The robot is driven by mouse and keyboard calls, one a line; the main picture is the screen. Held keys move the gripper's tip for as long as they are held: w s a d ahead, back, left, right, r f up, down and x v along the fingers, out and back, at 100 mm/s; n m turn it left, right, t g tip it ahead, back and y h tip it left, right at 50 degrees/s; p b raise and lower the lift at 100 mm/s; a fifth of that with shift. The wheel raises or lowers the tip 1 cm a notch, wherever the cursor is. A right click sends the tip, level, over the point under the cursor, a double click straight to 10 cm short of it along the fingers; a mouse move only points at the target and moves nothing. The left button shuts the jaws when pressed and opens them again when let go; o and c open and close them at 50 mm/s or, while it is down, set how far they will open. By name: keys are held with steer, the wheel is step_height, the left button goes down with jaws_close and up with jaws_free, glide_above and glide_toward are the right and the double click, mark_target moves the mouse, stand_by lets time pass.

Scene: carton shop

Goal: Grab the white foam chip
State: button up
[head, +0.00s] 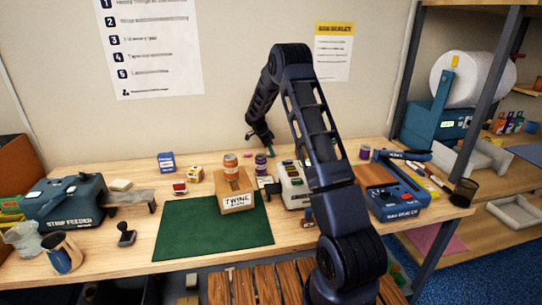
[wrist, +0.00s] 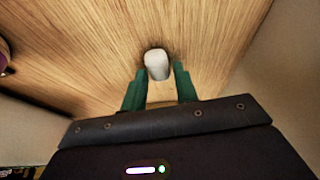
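The white foam chip (wrist: 157,64) lies on the wooden table top in the wrist view, a small pale rounded piece. My gripper (wrist: 158,80) has two green fingers standing apart, one on each side of the chip's near end. The chip sits at the fingertips, mostly beyond them. I cannot tell whether the fingers touch it. In the head view my gripper (head: 262,143) is low over the back of the table near the wall, and the chip cannot be made out there.
A purple-labelled jar (head: 261,164) and a white dispenser (head: 292,183) stand in front of my gripper. A blue sealer (head: 398,200) is at the right, a strip feeder (head: 65,200) at the left.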

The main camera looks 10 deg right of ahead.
jaws_close()
